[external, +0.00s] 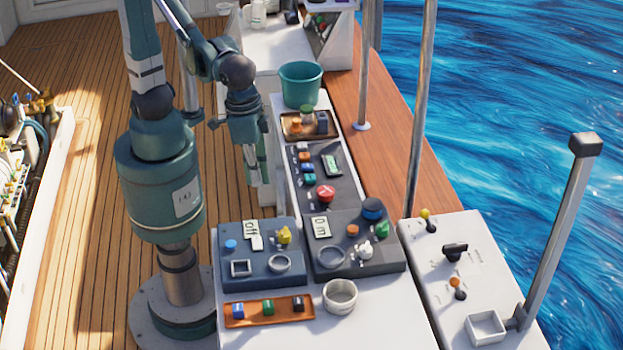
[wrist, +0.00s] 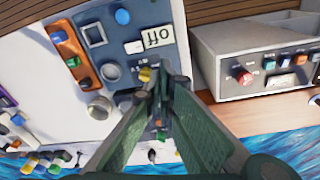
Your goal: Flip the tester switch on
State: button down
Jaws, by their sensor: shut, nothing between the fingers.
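A blue-grey control box (external: 262,277) on the white counter carries a white label reading "off" (external: 252,230), a yellow knob or lever (external: 284,235), a blue button, a square frame and a ring. None is legibly marked as the tester switch. In the wrist view the "off" label (wrist: 157,38) appears upside down, with the yellow piece (wrist: 145,75) beside my fingertips. My gripper (wrist: 163,88) is shut and empty, over the box in that view; contact cannot be told. In the external view my gripper (external: 257,172) points down, behind the box and left of the dark panel.
A second dark box (external: 340,262) labelled "0 m" stands to the right. An orange tray (external: 268,322) with small blocks and a round cup (external: 340,297) are in front. A dark panel with a red button (external: 325,194) and a green bucket (external: 301,84) are behind. Metal poles rise on the right.

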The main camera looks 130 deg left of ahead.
jog(key=n+g+p, duration=0.2)
jog(key=p, duration=0.3)
send_over(256, 239)
jog(key=shift+w+d+r+n+y+p, duration=0.25)
jog(key=shift+w+d+n+y+p, duration=0.15)
jog(key=shift+w+d+p, duration=0.4)
jog(key=shift+f, duration=0.1)
jog(key=shift+s+a+f+b, duration=0.1)
jog(key=shift+s+a+f, duration=0.15)
jog(key=shift+f, duration=2)
jog(key=shift+s+a+f+b, duration=0.1)
jog(key=shift+s+a+f, duration=0.2)
jog(key=shift+f, duration=2)
jog(key=shift+s+a+f+b, duration=0.1)
jog(key=shift+s+a+f, duration=0.15)
jog(key=shift+f, duration=2)
jog(key=shift+f, duration=0.1)
